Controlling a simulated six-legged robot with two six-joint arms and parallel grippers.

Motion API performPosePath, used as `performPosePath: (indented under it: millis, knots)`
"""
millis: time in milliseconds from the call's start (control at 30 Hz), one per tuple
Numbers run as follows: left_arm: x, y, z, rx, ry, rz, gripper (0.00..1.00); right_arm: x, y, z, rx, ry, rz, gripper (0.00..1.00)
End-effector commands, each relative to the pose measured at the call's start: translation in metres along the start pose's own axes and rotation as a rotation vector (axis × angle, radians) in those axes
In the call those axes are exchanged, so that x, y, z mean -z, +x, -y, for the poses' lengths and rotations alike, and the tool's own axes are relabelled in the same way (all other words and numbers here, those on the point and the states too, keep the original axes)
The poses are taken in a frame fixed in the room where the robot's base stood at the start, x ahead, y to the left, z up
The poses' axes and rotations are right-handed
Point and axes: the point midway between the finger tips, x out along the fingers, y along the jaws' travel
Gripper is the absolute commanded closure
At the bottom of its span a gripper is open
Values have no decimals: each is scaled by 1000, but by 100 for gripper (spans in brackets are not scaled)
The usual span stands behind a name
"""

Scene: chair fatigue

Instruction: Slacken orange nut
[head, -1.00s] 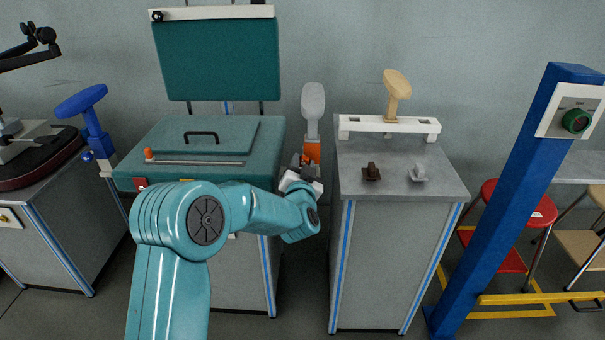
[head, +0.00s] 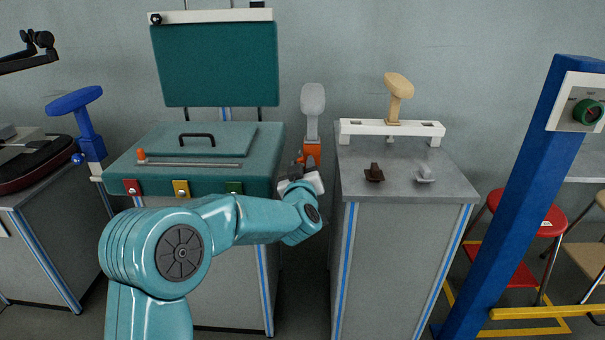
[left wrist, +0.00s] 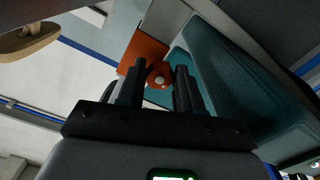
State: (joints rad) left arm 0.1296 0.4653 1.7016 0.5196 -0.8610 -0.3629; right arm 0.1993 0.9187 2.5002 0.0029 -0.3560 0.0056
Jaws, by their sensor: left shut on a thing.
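The orange nut (left wrist: 158,81), round with a pale centre, sits in front of an orange block (left wrist: 146,51) in the left wrist view. My left gripper (left wrist: 161,84) is shut on the nut, one dark finger on each side. In the head view the orange block (head: 312,149) is at the foot of a grey paddle-shaped piece (head: 313,100), between the teal bench and the grey cabinet. There my left gripper (head: 306,163) reaches the block from below and hides most of the nut. My right gripper is not in view.
A teal bench (head: 150,178) stands left of the gripper. A grey cabinet (head: 402,240) with a white bar (head: 360,128) and small fittings stands right. A blue slanted post (head: 515,210) is at the right. A blue paddle-topped post (head: 88,130) is at the left.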

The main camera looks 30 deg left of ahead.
Motion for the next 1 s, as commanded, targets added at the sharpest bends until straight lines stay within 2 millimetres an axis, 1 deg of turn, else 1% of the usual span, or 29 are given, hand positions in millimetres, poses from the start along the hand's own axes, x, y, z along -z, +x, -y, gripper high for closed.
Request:
performPosePath:
  millis: [33, 300, 767, 800, 867, 900, 1000]
  knots:
    - [-1, 0, 0, 0, -20, -2, 95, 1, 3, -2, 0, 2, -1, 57]
    - [0, 0, 0, -1, -92, -1, 95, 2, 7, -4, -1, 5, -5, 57]
    - [1, 0, 0, 0, -106, -1, 95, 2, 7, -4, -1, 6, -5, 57]
    - [1, 0, 0, 0, -106, -1, 62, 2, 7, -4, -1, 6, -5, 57]
    - [1, 0, 0, 0, -106, -1, 42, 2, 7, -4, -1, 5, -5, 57]
    - [1, 0, 0, 0, -105, -1, 39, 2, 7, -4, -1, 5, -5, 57]
    - [0, 0, 0, 0, -105, -1, 39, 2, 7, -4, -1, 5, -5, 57]
